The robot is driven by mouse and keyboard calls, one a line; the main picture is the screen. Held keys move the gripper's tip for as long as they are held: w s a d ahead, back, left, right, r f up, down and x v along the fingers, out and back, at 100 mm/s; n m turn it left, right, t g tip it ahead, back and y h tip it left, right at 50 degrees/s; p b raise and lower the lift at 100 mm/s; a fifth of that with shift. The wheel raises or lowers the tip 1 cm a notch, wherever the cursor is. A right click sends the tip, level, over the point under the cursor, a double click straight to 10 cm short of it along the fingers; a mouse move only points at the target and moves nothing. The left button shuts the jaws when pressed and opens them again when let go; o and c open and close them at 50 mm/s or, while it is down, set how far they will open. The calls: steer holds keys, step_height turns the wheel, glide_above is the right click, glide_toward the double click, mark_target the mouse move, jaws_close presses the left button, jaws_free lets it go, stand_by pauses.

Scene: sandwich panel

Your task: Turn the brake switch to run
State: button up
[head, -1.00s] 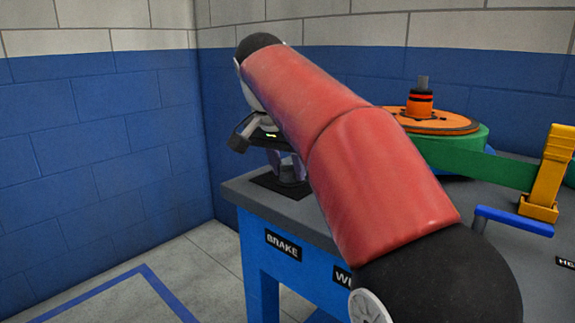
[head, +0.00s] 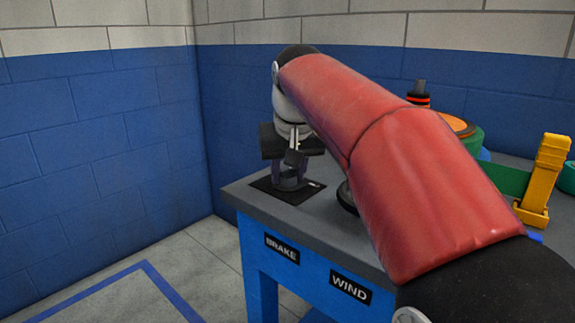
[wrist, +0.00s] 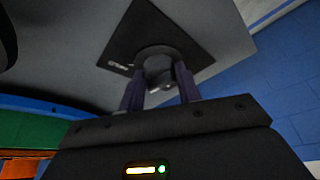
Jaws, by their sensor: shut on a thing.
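The brake switch is a dark knob (wrist: 160,77) on a black square plate (head: 272,190) at the near left corner of the bench, above the BRAKE label (head: 282,248). My gripper (head: 288,180) is over the plate, with its fingers reaching down to the knob. In the wrist view, its two purple-grey fingers (wrist: 160,88) stand on either side of the knob and are shut on it. The plate also shows in the wrist view (wrist: 150,32), with a small white marking at its left corner too blurred to read. The fingers hide most of the knob in the head view.
A WIND label (head: 350,288) is on the bench (head: 240,197) front, right of BRAKE. My red-sleeved arm covers much of the bench. A yellow post (head: 543,180) and a green and orange drum (head: 462,128) stand farther right. Blue walls stand behind and to the left.

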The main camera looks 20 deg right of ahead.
steer(key=shift+r+n+y, duration=0.1)
steer(key=shift+n+y, duration=0.2)
steer(key=shift+n, duration=0.5)
steer(key=shift+p, duration=0.3)
steer(key=o, duration=1)
steer(key=shift+c, duration=0.2)
steer(key=p+v, duration=0.1)
steer(key=v, duration=0.6)
steer(key=shift+r, duration=0.35)
steer(key=shift+s+d, duration=0.1)
steer(key=shift+s, duration=0.1)
